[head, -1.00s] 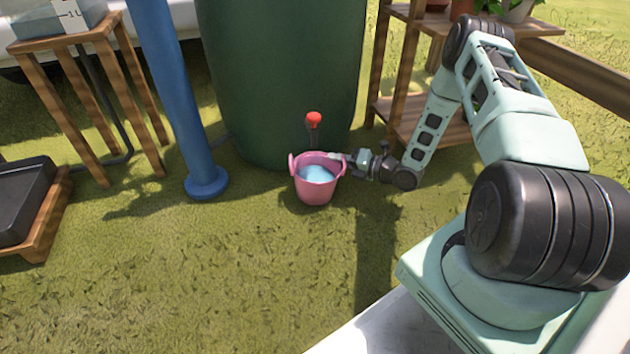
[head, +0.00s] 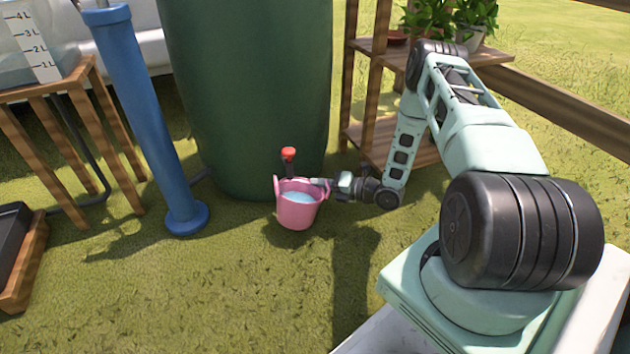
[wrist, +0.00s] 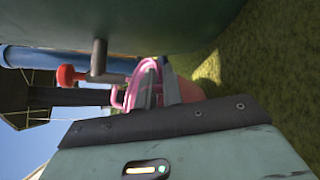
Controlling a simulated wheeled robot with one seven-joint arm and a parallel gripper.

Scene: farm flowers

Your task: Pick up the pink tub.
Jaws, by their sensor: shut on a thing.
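The pink tub (head: 297,213) is below the red-handled tap of the green barrel and holds pale blue water. It leans slightly in the head view, and I cannot tell for sure whether its base touches the grass. My gripper (head: 324,184) reaches in from the right and is shut on the tub's right-hand rim or handle. In the wrist view the fingers (wrist: 155,88) close on the pink tub (wrist: 187,90), whose far side is mostly hidden.
The green barrel (head: 250,90) stands close behind the tub, with its red tap (head: 289,153) just above. A blue post (head: 150,120) and wooden stand (head: 75,90) are at left. A wooden shelf (head: 425,60) with plants is behind my arm. Grass in front is open.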

